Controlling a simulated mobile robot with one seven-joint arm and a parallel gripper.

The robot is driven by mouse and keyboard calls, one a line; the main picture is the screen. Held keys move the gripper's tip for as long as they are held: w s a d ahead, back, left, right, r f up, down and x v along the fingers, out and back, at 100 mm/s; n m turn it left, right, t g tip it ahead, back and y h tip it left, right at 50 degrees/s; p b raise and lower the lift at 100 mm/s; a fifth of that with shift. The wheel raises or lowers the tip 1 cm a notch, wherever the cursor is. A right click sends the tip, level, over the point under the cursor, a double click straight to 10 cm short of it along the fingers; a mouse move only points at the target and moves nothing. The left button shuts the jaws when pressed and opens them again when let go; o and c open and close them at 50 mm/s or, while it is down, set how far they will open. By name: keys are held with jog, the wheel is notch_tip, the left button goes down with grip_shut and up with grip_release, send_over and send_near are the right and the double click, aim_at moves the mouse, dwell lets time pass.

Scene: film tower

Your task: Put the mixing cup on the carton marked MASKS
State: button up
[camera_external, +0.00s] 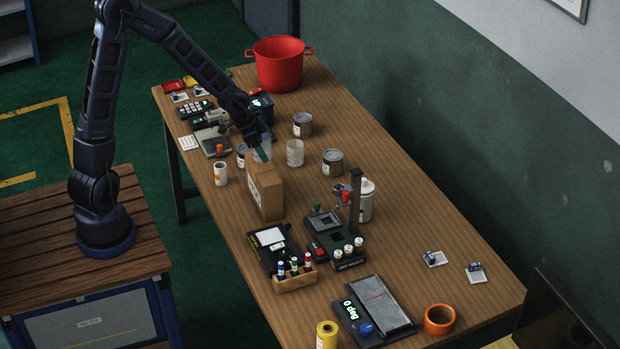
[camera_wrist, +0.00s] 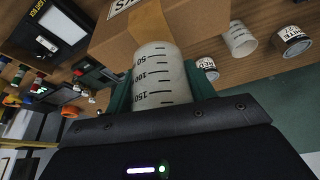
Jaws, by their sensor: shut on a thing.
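My gripper (camera_external: 263,149) is shut on a translucent mixing cup (camera_wrist: 160,72) with black volume marks. In the wrist view the cup sits between the green fingers, its far end close to the brown carton (camera_wrist: 112,42). In the external view the carton (camera_external: 266,194) stands upright on the table, with a white label on its side. The held cup is at the carton's upper far end; I cannot tell whether they touch. The label (camera_wrist: 122,4) is cut off in the wrist view, with only its last letters showing.
A second translucent cup (camera_external: 295,153) stands on the table right of my gripper. A red pot (camera_external: 278,64) is at the back.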

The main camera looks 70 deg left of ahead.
jog(key=shift+f, duration=1.7)
jog(key=shift+f, duration=0.1)
jog(key=o, duration=1)
jog(key=v, duration=1.2)
jog(key=s+d+r+n, duration=0.1)
jog(key=s+d+r, duration=0.1)
jog(key=s+r, duration=0.3)
jog(key=s+d+r+n, duration=0.1)
jog(key=s+r, duration=0.5)
jog(key=s, duration=0.7)
jog(key=s+d+r+n+y, duration=0.1)
jog(key=s+d+r, duration=0.2)
jog(key=s, duration=0.6)
jog(key=v, duration=0.2)
jog(key=shift+r, duration=0.35)
